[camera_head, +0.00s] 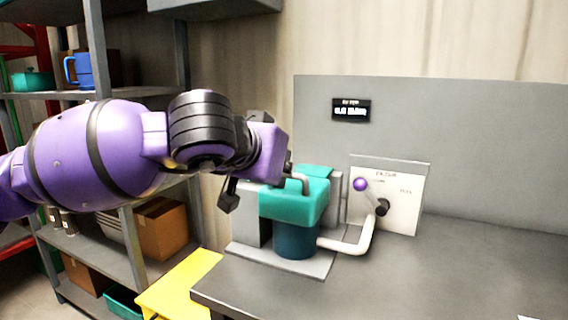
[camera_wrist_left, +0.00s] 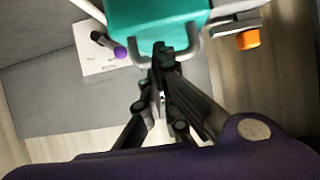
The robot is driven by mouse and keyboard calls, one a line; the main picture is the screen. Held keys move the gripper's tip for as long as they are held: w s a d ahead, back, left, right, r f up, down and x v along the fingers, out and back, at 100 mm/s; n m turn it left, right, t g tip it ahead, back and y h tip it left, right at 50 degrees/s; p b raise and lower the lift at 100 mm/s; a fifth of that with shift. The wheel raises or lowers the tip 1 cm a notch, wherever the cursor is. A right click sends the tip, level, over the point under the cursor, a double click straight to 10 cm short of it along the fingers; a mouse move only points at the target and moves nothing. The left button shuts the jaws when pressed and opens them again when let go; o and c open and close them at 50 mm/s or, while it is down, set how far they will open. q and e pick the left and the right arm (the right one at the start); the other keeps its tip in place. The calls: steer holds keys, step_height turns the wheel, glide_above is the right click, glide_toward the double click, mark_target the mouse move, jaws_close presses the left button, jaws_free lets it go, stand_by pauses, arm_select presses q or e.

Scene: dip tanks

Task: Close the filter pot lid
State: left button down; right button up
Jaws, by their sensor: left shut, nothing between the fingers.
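The filter pot (camera_head: 296,241) is a dark teal cylinder on a grey base plate. Its teal lid (camera_head: 291,207) lies over the pot's top, with a grey bar handle (camera_head: 303,181) on it. I cannot tell whether the lid is fully seated. My left gripper (camera_head: 287,170) is at the handle, its fingertips mostly hidden behind the purple wrist. In the left wrist view, the shut fingers (camera_wrist_left: 163,52) overlap the handle at the edge of the lid (camera_wrist_left: 155,20); nothing is between them. Contact cannot be told. My right gripper is not in view.
A white panel (camera_head: 402,205) with a purple knob and a black knob stands right of the pot. A pale pipe (camera_head: 352,242) curves from the pot to it. The grey bench (camera_head: 430,275) is mostly clear at right. Shelves (camera_head: 110,250) with boxes stand at left.

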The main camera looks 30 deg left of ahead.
arm_select(q)
steer(key=shift+s+f, duration=0.1)
steer(key=shift+f, duration=0.2)
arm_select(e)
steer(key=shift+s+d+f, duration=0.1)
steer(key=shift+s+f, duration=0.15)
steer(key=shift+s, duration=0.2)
arm_select(q)
steer(key=v, duration=1.2)
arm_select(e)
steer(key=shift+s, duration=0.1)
